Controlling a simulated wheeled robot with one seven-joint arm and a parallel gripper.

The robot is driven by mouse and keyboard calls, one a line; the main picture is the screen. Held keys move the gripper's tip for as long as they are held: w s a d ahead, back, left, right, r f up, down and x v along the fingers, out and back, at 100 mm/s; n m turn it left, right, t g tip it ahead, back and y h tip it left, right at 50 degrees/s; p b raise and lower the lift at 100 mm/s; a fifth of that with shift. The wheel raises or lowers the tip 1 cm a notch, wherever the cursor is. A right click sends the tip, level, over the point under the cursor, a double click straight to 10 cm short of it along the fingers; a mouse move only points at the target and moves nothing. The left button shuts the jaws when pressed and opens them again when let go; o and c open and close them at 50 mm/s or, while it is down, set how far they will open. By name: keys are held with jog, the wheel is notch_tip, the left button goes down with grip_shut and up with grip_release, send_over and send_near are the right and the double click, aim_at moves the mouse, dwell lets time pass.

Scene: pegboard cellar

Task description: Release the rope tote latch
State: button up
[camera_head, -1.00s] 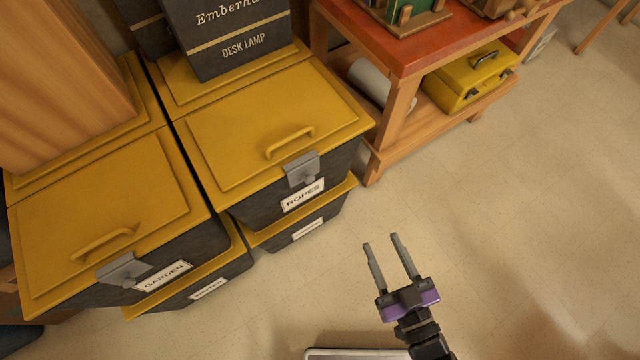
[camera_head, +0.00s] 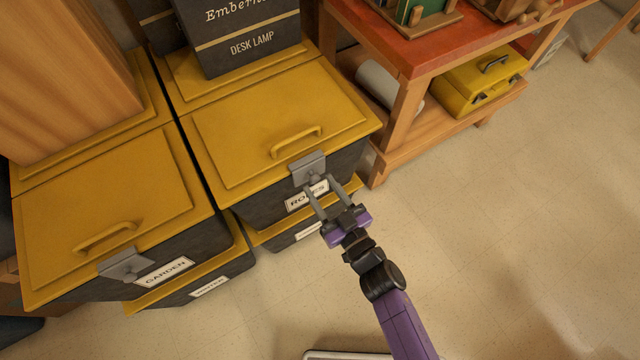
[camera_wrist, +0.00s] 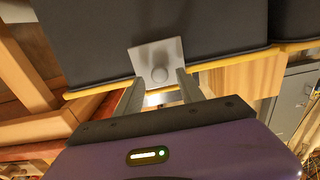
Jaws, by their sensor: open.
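The rope tote (camera_head: 272,120) is a dark bin with a yellow lid, a yellow handle and a label reading ROPES, partly covered by my fingers. Its grey latch (camera_head: 308,169) hangs over the front lid edge. In the wrist view the latch (camera_wrist: 155,54) is a plate with a round knob (camera_wrist: 160,74). My gripper (camera_head: 320,190) is open in front of the tote, just below the latch. In the wrist view my gripper (camera_wrist: 158,88) has one fingertip on each side of the knob. I cannot tell whether either touches it.
The garden tote (camera_head: 115,225) with its own latch stands to the left. A desk lamp box (camera_head: 240,35) stands behind on a lid. A red-topped workbench (camera_head: 410,50) with a yellow toolbox (camera_head: 480,80) is at the right. Open floor (camera_head: 520,230) lies at the right.

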jog(key=shift+w+a, duration=0.35)
jog(key=shift+w, duration=0.15)
grip_shut()
dwell(1.2)
